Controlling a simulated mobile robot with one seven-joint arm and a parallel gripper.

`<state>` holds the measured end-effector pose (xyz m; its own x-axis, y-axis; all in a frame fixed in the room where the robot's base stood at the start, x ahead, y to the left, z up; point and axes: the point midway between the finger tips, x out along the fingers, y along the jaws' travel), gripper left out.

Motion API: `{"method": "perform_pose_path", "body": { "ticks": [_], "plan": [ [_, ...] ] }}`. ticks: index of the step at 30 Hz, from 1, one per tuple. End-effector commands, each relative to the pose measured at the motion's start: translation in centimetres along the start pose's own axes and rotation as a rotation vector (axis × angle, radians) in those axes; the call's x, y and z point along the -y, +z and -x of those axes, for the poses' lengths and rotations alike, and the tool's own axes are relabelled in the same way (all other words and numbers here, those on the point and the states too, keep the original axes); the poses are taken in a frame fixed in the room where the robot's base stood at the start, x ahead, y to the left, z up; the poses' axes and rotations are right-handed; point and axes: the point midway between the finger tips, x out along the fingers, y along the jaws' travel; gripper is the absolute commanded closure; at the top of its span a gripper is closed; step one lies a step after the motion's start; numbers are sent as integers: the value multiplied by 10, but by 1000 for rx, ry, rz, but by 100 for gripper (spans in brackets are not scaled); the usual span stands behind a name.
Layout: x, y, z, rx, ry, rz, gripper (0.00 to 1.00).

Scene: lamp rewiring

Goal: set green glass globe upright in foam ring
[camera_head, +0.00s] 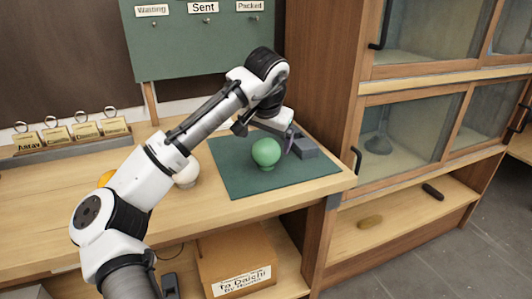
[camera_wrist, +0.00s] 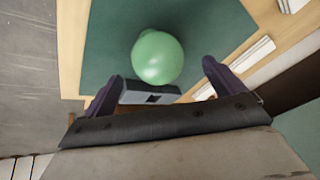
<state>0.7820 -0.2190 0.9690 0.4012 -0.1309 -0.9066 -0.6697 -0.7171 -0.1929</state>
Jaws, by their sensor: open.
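The green glass globe (camera_head: 266,152) is on the dark green mat (camera_head: 235,180), with a narrower green part showing beneath it. It also shows in the wrist view (camera_wrist: 157,57), just beyond the grey block. My gripper (camera_head: 289,141) is low over the mat, right of the globe in the head view. In the wrist view its two dark fingers (camera_wrist: 163,72) are spread wide with nothing held between them. I cannot make out a foam ring; the globe may hide it.
A pale round thing (camera_head: 187,175) and an orange one are partly behind my arm. A glass-fronted cabinet (camera_head: 410,125) stands right of the bench. The mat's front is clear.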

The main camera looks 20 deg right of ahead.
Motion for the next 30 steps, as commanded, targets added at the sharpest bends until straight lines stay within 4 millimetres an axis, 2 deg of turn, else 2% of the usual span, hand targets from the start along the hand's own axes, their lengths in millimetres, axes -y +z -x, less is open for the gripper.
{"method": "perform_pose_path", "body": {
  "ticks": [6,9,17,28,30],
  "plan": [
    [-3,0,-32,2,0,0,6],
    [-4,0,-42,1,1,0,6],
    [-4,0,-45,-1,1,0,6],
    [-4,0,-45,-1,1,0,53],
    [-4,-1,-45,-1,1,0,54]
  ]
}}
